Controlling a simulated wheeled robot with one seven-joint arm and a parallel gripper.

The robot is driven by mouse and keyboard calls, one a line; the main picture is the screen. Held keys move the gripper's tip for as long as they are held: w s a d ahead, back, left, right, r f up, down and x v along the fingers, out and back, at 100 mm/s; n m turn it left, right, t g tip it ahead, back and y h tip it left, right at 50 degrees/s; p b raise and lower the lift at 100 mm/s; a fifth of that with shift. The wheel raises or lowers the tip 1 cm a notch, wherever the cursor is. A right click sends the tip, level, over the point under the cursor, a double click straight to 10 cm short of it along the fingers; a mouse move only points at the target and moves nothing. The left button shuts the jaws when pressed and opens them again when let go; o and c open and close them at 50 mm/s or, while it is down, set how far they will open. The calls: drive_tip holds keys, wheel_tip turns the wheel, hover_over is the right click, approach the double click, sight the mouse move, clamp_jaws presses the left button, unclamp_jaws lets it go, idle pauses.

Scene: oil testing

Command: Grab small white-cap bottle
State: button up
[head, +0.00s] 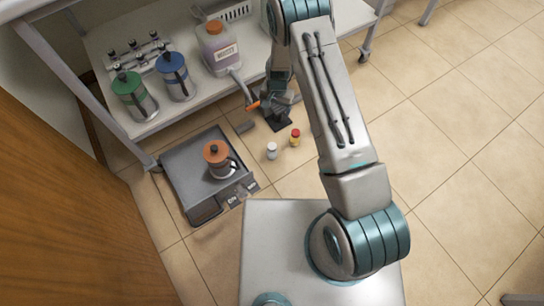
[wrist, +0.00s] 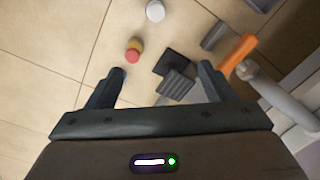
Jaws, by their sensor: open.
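The small white-cap bottle (head: 271,151) stands upright on the tan tiled surface, right of the scale in the head view. In the wrist view the white cap (wrist: 155,11) is at the top edge, beyond the fingertips. My gripper (wrist: 161,70) is open, with its two dark fingers spread and nothing held between them. The gripper is above the surface and apart from the bottle.
A red-cap bottle (head: 295,137) stands close to the white-cap one; it also shows in the wrist view (wrist: 133,50). A scale (head: 184,178) bears an orange-lidded jar (head: 219,160).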

sight(272, 146)
drive_tip(key=shift+h, duration=0.3)
drive_tip(key=f+b, duration=0.2)
drive_tip(key=f, duration=0.5)
drive_tip(key=s+f+b, duration=0.1)
drive_tip(key=f, duration=0.7)
drive_tip(key=s+a+f+b, duration=0.1)
drive_tip(key=f+b, duration=0.1)
drive_tip(key=f, duration=0.5)
drive_tip(key=shift+s+f+b, duration=0.1)
drive_tip(key=shift+f+b, duration=0.25)
drive_tip(key=shift+f, duration=0.05)
drive_tip(key=shift+a+f+b, duration=0.1)
drive_tip(key=shift+f+b, duration=1.45)
drive_tip(key=shift+f, duration=1.65)
drive_tip(key=shift+r, duration=0.1)
drive_tip(key=c, duration=1.2)
